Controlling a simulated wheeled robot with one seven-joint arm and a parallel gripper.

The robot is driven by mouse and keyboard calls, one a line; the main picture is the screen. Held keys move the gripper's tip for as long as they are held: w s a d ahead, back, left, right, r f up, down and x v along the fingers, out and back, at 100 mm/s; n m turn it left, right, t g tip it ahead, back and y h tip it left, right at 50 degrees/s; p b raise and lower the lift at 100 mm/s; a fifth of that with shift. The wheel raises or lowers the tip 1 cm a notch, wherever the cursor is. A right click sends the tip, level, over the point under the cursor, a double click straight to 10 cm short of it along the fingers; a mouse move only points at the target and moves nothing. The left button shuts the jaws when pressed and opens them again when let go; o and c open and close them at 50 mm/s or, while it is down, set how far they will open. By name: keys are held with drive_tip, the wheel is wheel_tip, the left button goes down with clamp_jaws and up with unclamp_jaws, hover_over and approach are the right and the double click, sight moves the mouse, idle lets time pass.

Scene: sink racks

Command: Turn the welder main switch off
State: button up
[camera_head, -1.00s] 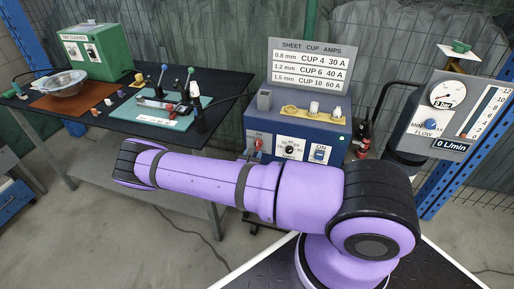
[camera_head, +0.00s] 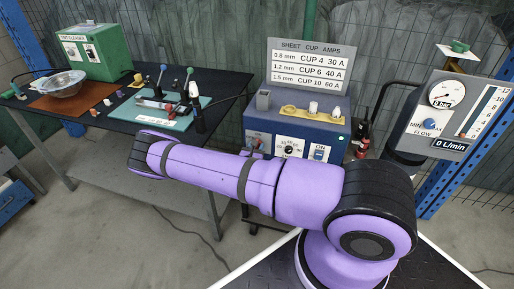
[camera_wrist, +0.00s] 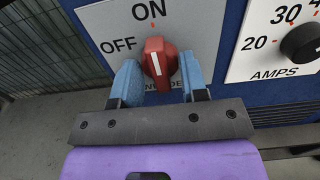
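The welder (camera_head: 295,122) is a blue box with a light front panel, behind my arm in the head view. Its main switch is a red knob (camera_wrist: 158,58) with a white pointer line in the wrist view. The line points up, roughly toward ON; OFF is printed to the upper left. My gripper (camera_wrist: 158,84) has blue fingers, one on each side of the knob. They are apart, with the knob between their tips; I cannot tell whether either touches it. In the head view the gripper is mostly hidden.
Right of the switch is the black AMPS dial (camera_wrist: 302,42). A flow gauge box (camera_head: 440,115) stands at the right. A dark table (camera_head: 120,120) with tools and a green box (camera_head: 95,52) is at left.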

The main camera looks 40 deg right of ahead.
drive_tip(key=n, duration=0.4)
drive_tip(key=shift+n, duration=0.4)
drive_tip(key=shift+c, duration=0.3)
drive_tip(key=n, duration=0.5)
drive_tip(key=shift+n, duration=0.3)
drive_tip(key=o, duration=0.7)
drive_tip(key=shift+c, duration=0.2)
drive_tip(key=shift+s+a, duration=0.1)
drive_tip(key=shift+a, duration=0.05)
drive_tip(key=v, duration=0.4)
drive_tip(key=shift+s+a, duration=0.2)
drive_tip(key=shift+s, duration=0.1)
